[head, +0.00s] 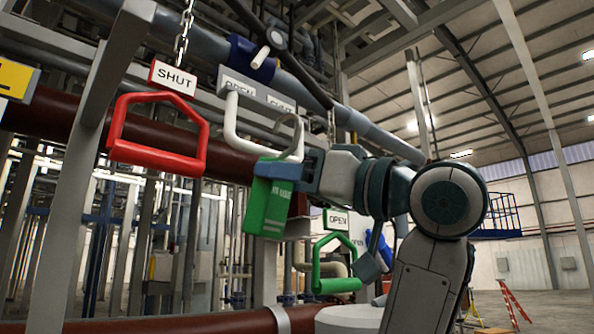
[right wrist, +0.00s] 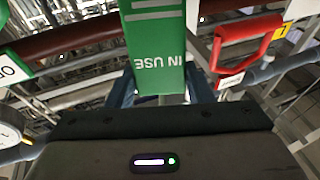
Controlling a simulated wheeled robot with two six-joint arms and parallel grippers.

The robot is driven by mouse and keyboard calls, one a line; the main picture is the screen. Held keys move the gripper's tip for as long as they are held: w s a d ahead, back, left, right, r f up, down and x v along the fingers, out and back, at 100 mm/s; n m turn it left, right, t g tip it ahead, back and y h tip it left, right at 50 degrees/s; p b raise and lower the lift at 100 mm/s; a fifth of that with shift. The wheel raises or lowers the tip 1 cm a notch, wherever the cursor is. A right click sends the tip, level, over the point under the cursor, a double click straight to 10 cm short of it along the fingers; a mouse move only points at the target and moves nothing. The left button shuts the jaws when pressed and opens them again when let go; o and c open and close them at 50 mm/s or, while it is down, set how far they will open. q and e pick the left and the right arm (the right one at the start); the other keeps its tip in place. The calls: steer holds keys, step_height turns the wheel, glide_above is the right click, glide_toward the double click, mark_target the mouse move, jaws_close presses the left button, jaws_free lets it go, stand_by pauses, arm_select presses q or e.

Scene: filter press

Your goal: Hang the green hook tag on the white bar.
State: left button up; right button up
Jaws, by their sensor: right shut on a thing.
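The green hook tag (head: 267,208) hangs tilted from my right gripper (head: 290,172), with its grey hook curving up above the jaws. My right gripper is shut on the tag near its top. In the right wrist view the tag (right wrist: 157,40) reads "IN USE" upside down, between the blue fingers (right wrist: 160,92). The white bar (head: 233,125) is a bent white handle under an "OPEN" label. The hook overlaps its lower right end in the head view; I cannot tell whether it is around the bar or in front of it. My left gripper is out of view.
A red handle (head: 160,163) with a "SHUT" sign (head: 172,77) hangs from a chain at the left. A green handle (head: 316,268) with an "OPEN" sign (head: 338,219) is lower, behind my right arm. Pipes and beams crowd the left; the hall is open at right.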

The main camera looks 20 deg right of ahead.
steer(key=shift+w+a+r+p, duration=0.1)
steer(key=shift+w+a+p, duration=0.15)
steer(key=shift+w, duration=0.35)
steer(key=shift+w+a+f+p, duration=0.15)
steer(key=shift+w+p, duration=0.1)
steer(key=shift+w, duration=0.3)
steer(key=shift+w+a+r+p, duration=0.15)
steer(key=shift+w+a+p, duration=0.1)
steer(key=shift+w, duration=0.35)
steer(key=shift+w+a+f, duration=0.2)
steer(key=shift+w+f, duration=0.3)
steer(key=shift+w+f+b, duration=0.2)
steer(key=shift+f+b, duration=0.7)
steer(key=shift+b, duration=0.15)
steer(key=o, duration=1.1)
steer(key=shift+w, duration=0.1)
